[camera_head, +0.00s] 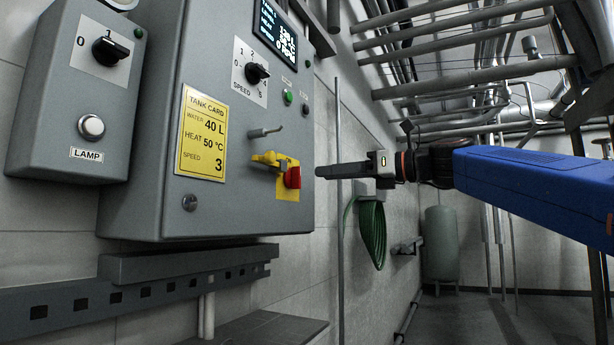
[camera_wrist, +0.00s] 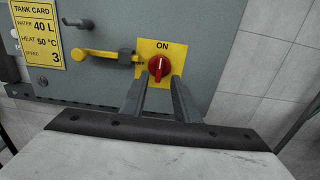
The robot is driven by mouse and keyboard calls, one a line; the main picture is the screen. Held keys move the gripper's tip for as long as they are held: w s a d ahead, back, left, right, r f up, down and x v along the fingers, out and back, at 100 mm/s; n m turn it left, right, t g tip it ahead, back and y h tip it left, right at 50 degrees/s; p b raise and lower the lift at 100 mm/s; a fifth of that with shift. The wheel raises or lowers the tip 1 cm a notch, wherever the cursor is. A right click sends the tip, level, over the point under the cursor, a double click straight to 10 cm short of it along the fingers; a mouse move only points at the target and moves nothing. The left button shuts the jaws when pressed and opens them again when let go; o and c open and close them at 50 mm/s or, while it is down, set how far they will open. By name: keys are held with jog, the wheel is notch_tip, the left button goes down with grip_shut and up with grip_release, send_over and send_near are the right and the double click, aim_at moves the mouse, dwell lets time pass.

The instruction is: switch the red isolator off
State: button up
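The red isolator (camera_head: 292,178) is a round red knob on a yellow plate (camera_head: 287,192), low on the right of the grey control cabinet. In the wrist view the red isolator (camera_wrist: 158,67) sits below the word ON, with a pale mark on its handle pointing roughly upward. A yellow bar (camera_wrist: 98,54) with a grey piece lies just left of the plate. My gripper (camera_head: 318,171) faces the knob, a short gap away. In the wrist view my gripper (camera_wrist: 158,80) is open and empty, its fingers on either side below the knob.
A yellow tank card (camera_head: 203,135) reads 40 L, 50 °C, speed 3. A metal peg (camera_head: 265,131) sticks out above the isolator. A speed dial (camera_head: 257,73) and a lamp box (camera_head: 85,90) are left. A green hose (camera_head: 371,235) hangs behind; pipes run overhead.

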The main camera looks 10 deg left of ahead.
aim_at(300, 176)
jog(key=x, duration=0.6)
jog(key=shift+w+a, duration=0.1)
jog(key=shift+a, duration=0.3)
grip_shut()
